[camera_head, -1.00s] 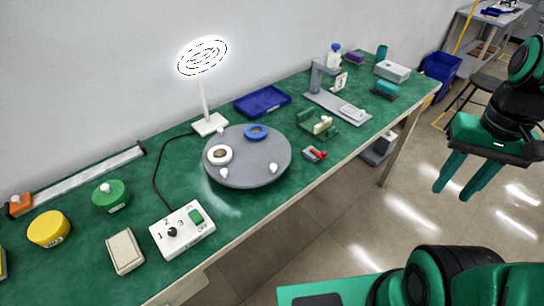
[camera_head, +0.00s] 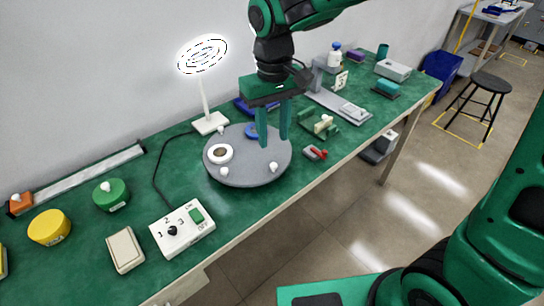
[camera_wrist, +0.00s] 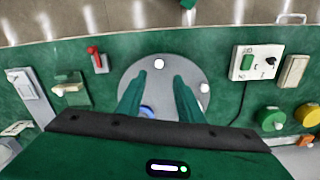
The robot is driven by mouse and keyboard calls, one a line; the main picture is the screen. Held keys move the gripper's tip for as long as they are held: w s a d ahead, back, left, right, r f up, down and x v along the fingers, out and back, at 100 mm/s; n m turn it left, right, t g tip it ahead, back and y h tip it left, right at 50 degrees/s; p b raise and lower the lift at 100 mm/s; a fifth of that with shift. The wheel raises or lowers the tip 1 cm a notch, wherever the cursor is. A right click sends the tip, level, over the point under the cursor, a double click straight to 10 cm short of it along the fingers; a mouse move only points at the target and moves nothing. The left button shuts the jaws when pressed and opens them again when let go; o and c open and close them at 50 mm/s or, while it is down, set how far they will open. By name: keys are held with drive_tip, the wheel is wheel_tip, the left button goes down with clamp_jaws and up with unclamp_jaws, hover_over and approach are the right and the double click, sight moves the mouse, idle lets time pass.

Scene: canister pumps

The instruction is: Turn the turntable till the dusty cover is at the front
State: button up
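The grey round turntable (camera_head: 240,176) stands on the green bench; it also shows in the wrist view (camera_wrist: 160,85). On its left side is a white ring-shaped piece with a brownish centre (camera_head: 219,154), possibly the dusty cover. A blue ring (camera_head: 251,131) sits toward the back, partly behind a finger; it also shows in the wrist view (camera_wrist: 147,111). Small white knobs stand at the front left (camera_head: 223,171) and front right (camera_head: 273,167). My gripper (camera_head: 274,142) points down over the turntable's back right part, fingers apart with nothing between them. Fingertip contact cannot be told.
A white lamp (camera_head: 209,123) stands behind the turntable. A switch box (camera_head: 182,229) is at front left, a red-handled clamp (camera_head: 316,153) at right. A blue tray (camera_head: 243,104) is partly hidden behind my gripper. Green and yellow canisters stand farther left.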

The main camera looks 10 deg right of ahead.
sight(273, 165)
wheel_tip(273, 165, down, 9)
drive_tip(key=shift+d+r, duration=0.1)
idle(0.3)
clamp_jaws()
